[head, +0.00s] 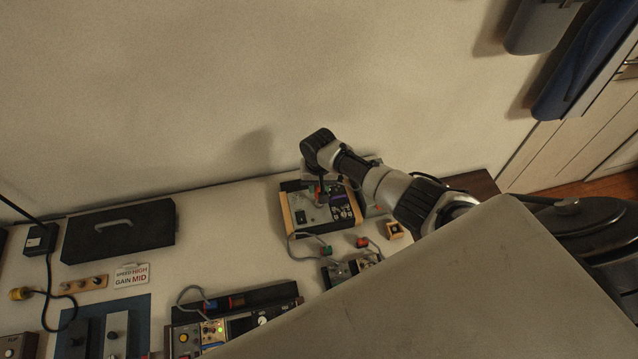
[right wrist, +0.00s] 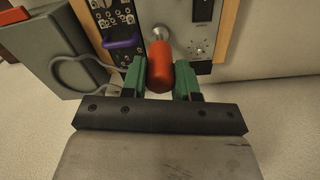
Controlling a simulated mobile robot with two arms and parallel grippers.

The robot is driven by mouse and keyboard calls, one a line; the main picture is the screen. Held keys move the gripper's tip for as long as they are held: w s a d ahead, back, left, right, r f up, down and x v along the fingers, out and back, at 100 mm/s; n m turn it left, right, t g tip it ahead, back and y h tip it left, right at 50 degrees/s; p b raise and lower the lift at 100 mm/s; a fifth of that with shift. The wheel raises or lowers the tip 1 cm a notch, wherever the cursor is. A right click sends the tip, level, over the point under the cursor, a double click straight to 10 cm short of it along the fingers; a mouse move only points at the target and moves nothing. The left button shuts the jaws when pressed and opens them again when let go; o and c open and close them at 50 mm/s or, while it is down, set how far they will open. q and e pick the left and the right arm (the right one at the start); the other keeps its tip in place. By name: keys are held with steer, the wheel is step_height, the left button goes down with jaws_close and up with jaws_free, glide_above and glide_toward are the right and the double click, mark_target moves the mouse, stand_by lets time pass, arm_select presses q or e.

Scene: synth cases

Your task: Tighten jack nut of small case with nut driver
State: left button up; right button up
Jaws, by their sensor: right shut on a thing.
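The small case (head: 296,217) has wooden side cheeks, a silver panel and a dark panel, and lies on the worktable (head: 230,215). Its silver panel (right wrist: 190,42) also shows in the right wrist view. My right gripper (right wrist: 160,78) is shut on the red handle of the nut driver (right wrist: 159,79), with a green finger on either side. The driver's metal end (right wrist: 158,34) points at the panel; whether it touches cannot be told. The jack nut is hidden under it. In the head view my right gripper (head: 320,186) is over the case. My left gripper is out of view.
A black case with a handle (head: 118,229), a sign reading SPEED HIGH, GAIN MID (head: 131,274) and a wooden strip with knobs (head: 83,284) are to the left. Small boxes with cables (head: 350,268) lie in front of the case. A wall stands behind the table.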

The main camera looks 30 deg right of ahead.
steer(key=o, duration=1.1)
steer(key=shift+c, duration=0.2)
step_height(320, 180, up, 11)
steer(key=shift+b, duration=0.4)
steer(key=shift+s+f, duration=0.1)
steer(key=shift+f, duration=0.05)
